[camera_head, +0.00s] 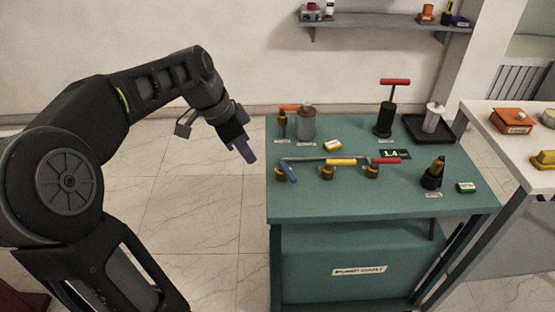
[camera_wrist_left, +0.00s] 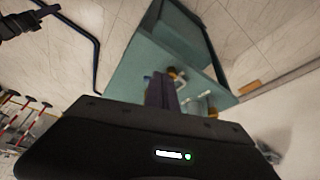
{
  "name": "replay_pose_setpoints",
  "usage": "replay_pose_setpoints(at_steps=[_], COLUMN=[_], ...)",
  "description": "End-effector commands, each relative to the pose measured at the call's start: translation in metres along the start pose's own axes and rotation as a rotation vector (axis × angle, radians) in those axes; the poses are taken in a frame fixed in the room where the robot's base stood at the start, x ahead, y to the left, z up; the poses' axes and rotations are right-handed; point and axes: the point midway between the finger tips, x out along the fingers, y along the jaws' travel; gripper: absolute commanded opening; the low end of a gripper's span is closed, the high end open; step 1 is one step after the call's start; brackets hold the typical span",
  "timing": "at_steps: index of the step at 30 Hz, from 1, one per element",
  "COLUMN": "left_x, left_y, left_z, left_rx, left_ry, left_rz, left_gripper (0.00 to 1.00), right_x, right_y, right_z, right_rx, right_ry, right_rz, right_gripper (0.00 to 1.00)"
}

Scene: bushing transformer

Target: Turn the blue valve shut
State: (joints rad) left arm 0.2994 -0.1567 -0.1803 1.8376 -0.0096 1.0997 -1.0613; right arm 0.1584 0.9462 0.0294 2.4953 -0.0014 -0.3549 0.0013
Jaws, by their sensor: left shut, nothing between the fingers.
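The blue valve (camera_head: 288,171) is at the left end of a pipe row on the green table. Its blue handle lies slanted across the pipe, from upper left to lower right. A yellow-handled valve (camera_head: 340,161) and a red-handled valve (camera_head: 385,161) sit to its right on the same pipe. My left gripper (camera_head: 246,152) is shut and empty, in the air left of the table and apart from the blue valve. In the left wrist view its fingers (camera_wrist_left: 160,92) overlap the table, and the valves are partly hidden behind them. My right gripper is not in view.
The green table (camera_head: 350,205) also holds a hand pump (camera_head: 384,118), a grey canister (camera_head: 306,123), a black tray (camera_head: 425,138) and a dark bottle (camera_head: 433,175). A white table (camera_head: 520,155) stands close at the right. The floor left of the green table is clear.

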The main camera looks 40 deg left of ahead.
Motion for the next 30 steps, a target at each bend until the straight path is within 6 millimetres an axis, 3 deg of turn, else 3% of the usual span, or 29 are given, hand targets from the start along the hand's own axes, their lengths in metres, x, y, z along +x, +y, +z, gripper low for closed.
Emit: replay_pose_setpoints(at_steps=[14,30], left_x=[0.012,0.103], left_y=[0.000,0.001], left_z=[-0.001,-0.007], left_rx=[-0.001,0.001], left_ry=[0.001,0.001], left_rz=[0.002,0.003], left_gripper=[0.00,0.00], right_x=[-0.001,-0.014], right_y=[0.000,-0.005], right_z=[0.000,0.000], right_rx=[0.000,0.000], right_ry=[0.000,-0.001], right_rz=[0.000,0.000], right_gripper=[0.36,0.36])
